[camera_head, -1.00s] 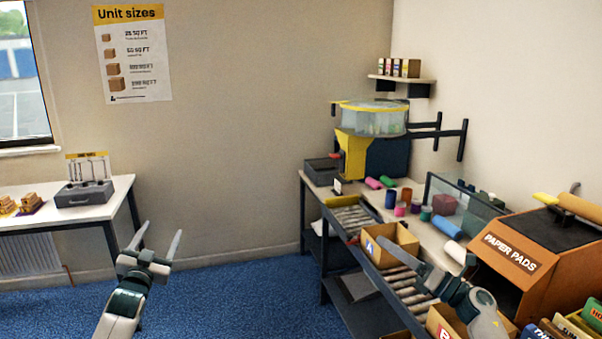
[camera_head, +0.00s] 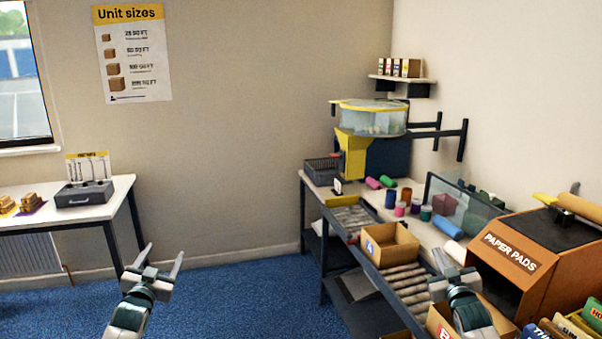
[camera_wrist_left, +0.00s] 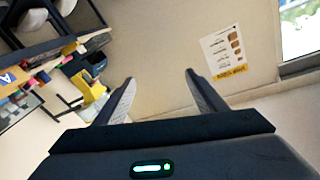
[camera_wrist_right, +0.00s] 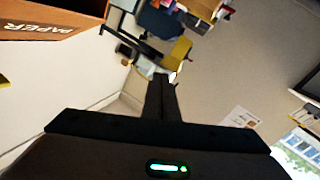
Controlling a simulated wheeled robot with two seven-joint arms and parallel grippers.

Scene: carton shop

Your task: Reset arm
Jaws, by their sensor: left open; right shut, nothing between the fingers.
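My left gripper (camera_head: 160,262) is open and empty, raised over the blue floor in the head view. Its two spread fingers show in the left wrist view (camera_wrist_left: 160,90), with only wall between them. My right gripper (camera_head: 440,258) is shut and empty, pointing up and away in front of the roller bench. Its closed fingers show in the right wrist view (camera_wrist_right: 160,82). A carton marked A (camera_head: 392,246) sits on the rollers just left of and beyond the right gripper. Another carton (camera_head: 441,320) is partly hidden behind the right arm.
An orange paper pads box (camera_head: 512,252) stands close at the right of the right arm. The roller bench (camera_head: 408,280) carries several coloured rolls and a yellow dispenser (camera_head: 353,155). A white table (camera_head: 120,193) stands at the left. Open floor (camera_head: 240,300) lies between.

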